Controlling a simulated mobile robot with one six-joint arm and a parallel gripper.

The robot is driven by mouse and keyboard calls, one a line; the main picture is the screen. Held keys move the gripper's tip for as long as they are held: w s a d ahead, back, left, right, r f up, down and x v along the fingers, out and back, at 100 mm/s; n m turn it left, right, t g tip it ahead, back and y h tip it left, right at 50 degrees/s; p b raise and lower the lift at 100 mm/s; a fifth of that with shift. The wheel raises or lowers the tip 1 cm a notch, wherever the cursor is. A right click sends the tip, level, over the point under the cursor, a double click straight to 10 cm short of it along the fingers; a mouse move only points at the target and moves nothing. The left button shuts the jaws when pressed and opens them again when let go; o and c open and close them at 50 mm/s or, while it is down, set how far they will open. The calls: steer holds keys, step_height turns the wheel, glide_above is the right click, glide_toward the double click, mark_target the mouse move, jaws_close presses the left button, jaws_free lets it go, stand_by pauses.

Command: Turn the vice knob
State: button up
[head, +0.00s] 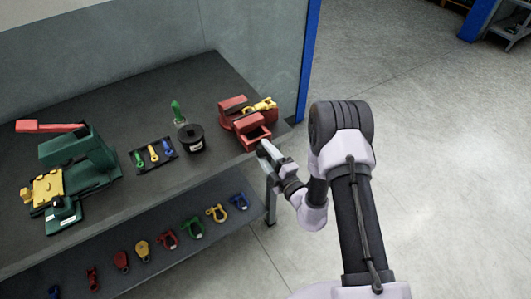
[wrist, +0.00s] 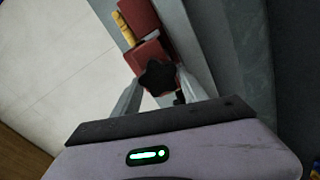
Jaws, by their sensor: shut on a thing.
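The red vice (head: 246,118) is fixed at the right front corner of the dark workbench. A yellow piece (head: 262,105) lies between its jaws. In the wrist view the vice's red body (wrist: 152,55) is at the top, and its black star-shaped knob (wrist: 158,76) faces me. My gripper (head: 266,150) is at the front of the vice, just past the bench edge. In the wrist view its two fingers (wrist: 157,90) stand on either side of the knob, shut on it. In the head view the knob is hidden by my gripper.
On the workbench (head: 222,80) stand a black spool (head: 191,138), a small tool mat (head: 153,153) and a green machine with a red handle (head: 75,150). A lower shelf (head: 180,255) holds coloured shackles.

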steer(key=n, duration=0.5)
steer(key=shift+f+n+b, duration=0.15)
steer(key=shift+n+b, duration=0.15)
steer(key=shift+b, duration=0.1)
steer(key=n+b, duration=0.1)
steer(key=n, duration=0.4)
steer(key=shift+d, duration=0.1)
steer(key=n+b, duration=0.1)
steer(key=n, duration=0.1)
steer(key=n+b, duration=0.1)
steer(key=n, duration=0.1)
steer(key=shift+w+f+n, duration=0.15)
steer(key=shift+n, duration=0.25)
steer(key=n+b, duration=0.2)
steer(key=n, duration=0.3)
steer(key=shift+d+n+b, duration=0.15)
steer(key=shift+n+b, duration=0.15)
steer(key=n+b, duration=0.3)
steer(key=n, duration=0.2)
steer(key=shift+w+d+f, duration=0.1)
steer(key=n+b, duration=0.2)
steer(key=n, duration=0.2)
steer(key=n+b, duration=0.2)
steer(key=n, duration=0.3)
steer(key=r+n+b, duration=0.1)
steer(key=n+b, duration=0.1)
steer(key=n, duration=0.3)
steer(key=shift+w+d, duration=0.1)
steer(key=shift+d, duration=0.05)
steer(key=shift+n, duration=0.4)
